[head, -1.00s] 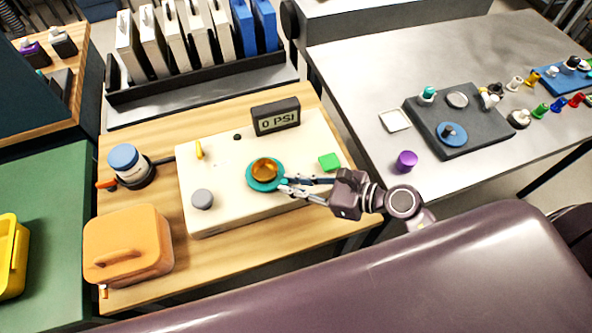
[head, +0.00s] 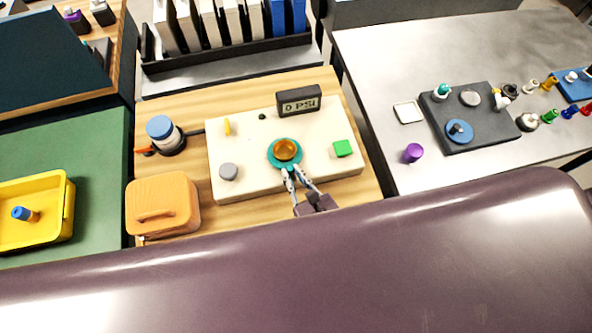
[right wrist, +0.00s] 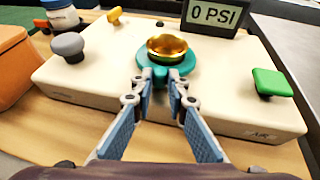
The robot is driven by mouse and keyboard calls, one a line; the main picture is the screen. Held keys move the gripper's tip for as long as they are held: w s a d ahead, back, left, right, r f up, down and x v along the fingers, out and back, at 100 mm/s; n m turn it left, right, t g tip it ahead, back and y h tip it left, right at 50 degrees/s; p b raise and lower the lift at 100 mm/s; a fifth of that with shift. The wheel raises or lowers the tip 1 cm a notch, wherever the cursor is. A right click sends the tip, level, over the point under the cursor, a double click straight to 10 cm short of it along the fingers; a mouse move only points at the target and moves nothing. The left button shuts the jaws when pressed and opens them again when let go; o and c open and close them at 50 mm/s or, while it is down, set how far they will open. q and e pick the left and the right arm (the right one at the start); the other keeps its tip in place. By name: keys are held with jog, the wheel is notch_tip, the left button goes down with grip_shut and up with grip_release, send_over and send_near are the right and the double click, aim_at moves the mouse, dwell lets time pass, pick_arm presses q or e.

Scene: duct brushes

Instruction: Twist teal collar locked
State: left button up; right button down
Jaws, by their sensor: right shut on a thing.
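My right gripper (head: 292,174) reaches in from the near side of the panel. Its fingertips are shut on the collar's tab, as the right wrist view shows (right wrist: 161,82). The display (head: 299,100) behind the dome reads 0 PSI. My left gripper is not in view.
The panel also carries a green square button (head: 342,148), a grey knob (head: 228,171) and a yellow lever (head: 227,127). An orange case (head: 163,205) and a blue-capped jar (head: 162,131) stand to the left. A purple knob (head: 412,153) is on the grey table.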

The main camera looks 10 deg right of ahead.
dwell(0.4)
jog(key=c, duration=1.9)
grip_release()
jog(key=v, duration=1.2)
jog(key=shift+a+f, duration=0.1)
jog(key=shift+a, duration=0.05)
jog(key=shift+s, duration=0.1)
